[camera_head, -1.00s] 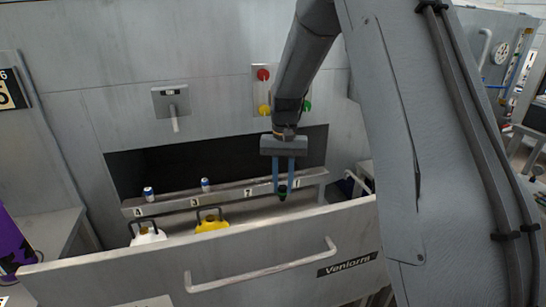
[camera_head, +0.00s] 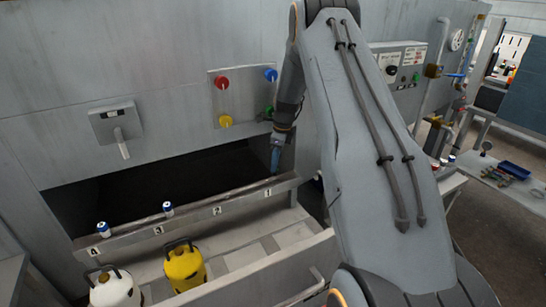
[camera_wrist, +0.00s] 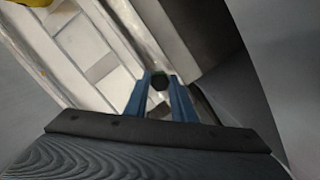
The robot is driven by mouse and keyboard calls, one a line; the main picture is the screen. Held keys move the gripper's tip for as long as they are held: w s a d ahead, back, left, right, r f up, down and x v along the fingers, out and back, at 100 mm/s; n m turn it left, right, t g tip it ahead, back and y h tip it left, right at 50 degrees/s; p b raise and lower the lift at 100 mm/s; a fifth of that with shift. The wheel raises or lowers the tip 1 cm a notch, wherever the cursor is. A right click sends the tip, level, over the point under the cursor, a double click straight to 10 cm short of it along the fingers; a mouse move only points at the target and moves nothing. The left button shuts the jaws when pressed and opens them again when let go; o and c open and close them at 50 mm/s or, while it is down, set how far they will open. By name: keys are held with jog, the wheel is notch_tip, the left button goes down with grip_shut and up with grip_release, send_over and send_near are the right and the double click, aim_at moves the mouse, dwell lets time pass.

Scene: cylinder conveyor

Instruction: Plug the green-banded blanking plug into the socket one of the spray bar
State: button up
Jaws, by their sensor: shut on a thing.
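My gripper (camera_head: 275,168) is at the right end of the spray bar (camera_head: 190,218), close above the label "1". In the wrist view my gripper (camera_wrist: 160,84) has its two blue fingers closed on the green-banded blanking plug (camera_wrist: 160,81). The plug shows as a dark round end with a trace of green between the fingertips. In the head view the plug is too small or hidden to make out. Socket one is not clearly visible, and I cannot tell whether the plug touches it.
Two blue-and-white plugs (camera_head: 103,229) (camera_head: 168,209) stand on the bar near labels 4 and 3. White (camera_head: 115,290) and yellow (camera_head: 184,268) canisters stand in front. A dark recess (camera_head: 150,190) lies behind the bar. The drawer front (camera_head: 275,280) is at the near side.

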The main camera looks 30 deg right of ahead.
jog(key=shift+w+d, duration=0.15)
jog(key=shift+d, duration=0.15)
jog(key=shift+a, duration=0.1)
jog(key=shift+f, duration=0.2)
jog(key=shift+f+b, duration=0.7)
jog(key=shift+f, duration=0.25)
jog(key=shift+f+b, duration=0.95)
jog(key=shift+f, duration=0.35)
dwell(1.4)
jog(key=o, duration=1.1)
jog(key=shift+o, duration=0.2)
jog(key=shift+s+d+r+p, duration=0.15)
jog(key=shift+r+p, duration=0.4)
jog(key=shift+r, duration=0.75)
jog(key=shift+s+d+r+p, duration=0.15)
jog(key=shift+r+p, duration=0.4)
jog(key=shift+r, duration=0.7)
jog(key=shift+s+d+r+p, duration=0.15)
jog(key=shift+r+p, duration=0.4)
jog(key=shift+r, duration=0.75)
